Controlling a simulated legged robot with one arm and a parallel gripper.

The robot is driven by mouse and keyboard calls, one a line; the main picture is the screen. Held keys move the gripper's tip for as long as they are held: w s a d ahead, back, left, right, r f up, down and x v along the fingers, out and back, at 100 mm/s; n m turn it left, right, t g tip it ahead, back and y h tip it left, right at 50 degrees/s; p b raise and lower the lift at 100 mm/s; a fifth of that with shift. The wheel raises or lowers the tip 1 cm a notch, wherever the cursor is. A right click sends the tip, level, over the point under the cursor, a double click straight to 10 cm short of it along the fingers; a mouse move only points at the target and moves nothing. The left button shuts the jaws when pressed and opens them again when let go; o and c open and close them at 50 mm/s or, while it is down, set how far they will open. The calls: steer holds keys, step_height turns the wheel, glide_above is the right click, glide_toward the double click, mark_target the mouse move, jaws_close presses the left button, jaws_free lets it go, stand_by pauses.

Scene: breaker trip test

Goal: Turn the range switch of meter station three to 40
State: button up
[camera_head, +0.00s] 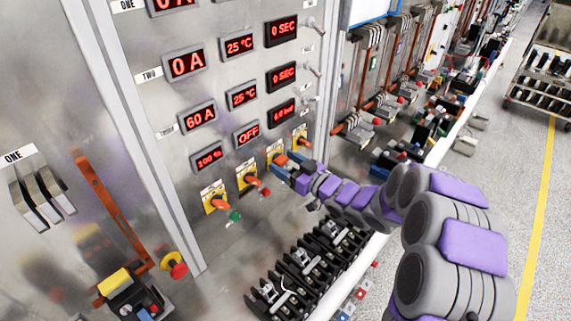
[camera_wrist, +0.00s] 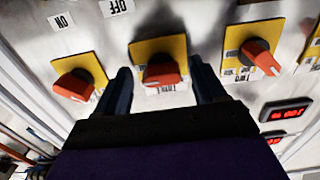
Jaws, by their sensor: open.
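In the wrist view, the orange range switch of station three (camera_wrist: 162,73) sits on a yellow plate, between my two fingers. The label under it is upside down and looks like THREE. My gripper (camera_wrist: 162,82) is open, one finger on each side of the knob; I cannot tell whether either touches it. In the head view, my gripper (camera_head: 287,168) is at the row of switches and partly covers the station three switch (camera_head: 280,159). The scale marks and the value 40 cannot be read.
A second orange switch (camera_wrist: 260,57), labelled TWO, stands right of my fingers, and another (camera_wrist: 73,86) stands left. Red displays (camera_head: 197,118) fill the panel above. Black breakers (camera_head: 302,262) lie below my arm. A red emergency button (camera_head: 174,264) is at lower left.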

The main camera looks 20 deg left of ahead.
steer(key=shift+d, duration=0.2)
steer(key=shift+c, duration=0.3)
steer(key=shift+a, duration=0.25)
steer(key=c, duration=1)
steer(key=shift+f+n+b, duration=0.1)
steer(key=shift+n+b, duration=3.65)
steer(key=shift+n, duration=0.85)
